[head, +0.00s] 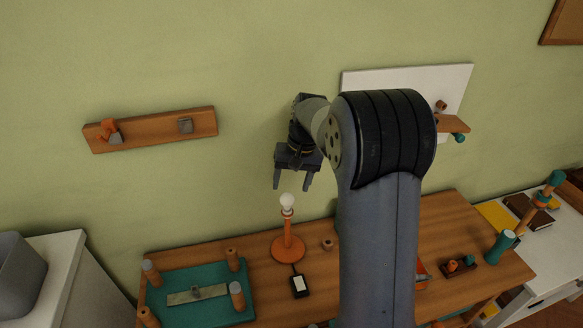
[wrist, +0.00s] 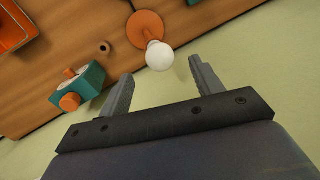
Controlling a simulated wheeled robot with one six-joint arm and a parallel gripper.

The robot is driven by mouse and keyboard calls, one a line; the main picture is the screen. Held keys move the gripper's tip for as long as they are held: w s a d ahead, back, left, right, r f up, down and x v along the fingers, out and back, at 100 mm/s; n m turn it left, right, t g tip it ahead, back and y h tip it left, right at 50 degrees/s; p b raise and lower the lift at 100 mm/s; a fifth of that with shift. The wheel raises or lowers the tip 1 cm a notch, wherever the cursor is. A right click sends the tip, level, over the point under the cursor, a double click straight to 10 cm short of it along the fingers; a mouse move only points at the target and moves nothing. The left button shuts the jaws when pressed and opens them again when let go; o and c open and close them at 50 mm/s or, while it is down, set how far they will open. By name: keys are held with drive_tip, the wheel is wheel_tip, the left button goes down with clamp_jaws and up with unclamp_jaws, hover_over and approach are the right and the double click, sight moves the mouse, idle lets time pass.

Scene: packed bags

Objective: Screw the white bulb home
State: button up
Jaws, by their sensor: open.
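The white bulb (head: 287,201) sits at the top of an upright orange lamp stand (head: 288,247) on the wooden table. My gripper (head: 291,186) is open and empty, just above the bulb in the head view, with its fingers pointing down. In the wrist view, the bulb (wrist: 160,56) is beyond the fingertips of my gripper (wrist: 162,70), roughly centred between them and not touched. The lamp's round orange base (wrist: 145,28) shows behind it. The joint between bulb and stand is mostly hidden by the bulb in the wrist view.
A small black device with a pale face (head: 299,286) lies before the lamp, joined by a cord. A teal board with wooden pegs (head: 210,279) is at left. A small wooden ring (head: 327,244) is right of the lamp. A teal block with orange knobs (wrist: 78,86) shows in the wrist view.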

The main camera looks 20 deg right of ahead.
sight(288, 195)
drive_tip(key=f, duration=0.2)
drive_tip(key=a+f, duration=0.1)
drive_tip(key=f, duration=0.1)
drive_tip(key=f+p, duration=0.1)
drive_tip(key=f, duration=0.2)
drive_tip(key=shift+w+a, duration=0.15)
drive_tip(key=c, duration=1)
drive_tip(key=shift+o, duration=0.2)
drive_tip(key=shift+m+t, duration=0.3)
drive_tip(key=shift+m, duration=1.5)
drive_tip(key=shift+m, duration=0.9)
drive_tip(key=shift+m+t+h, duration=0.3)
drive_tip(key=shift+m, duration=0.5)
drive_tip(key=shift+m+h+p, duration=0.3)
drive_tip(key=shift+m+p, duration=0.05)
drive_tip(key=shift+m, duration=1.35)
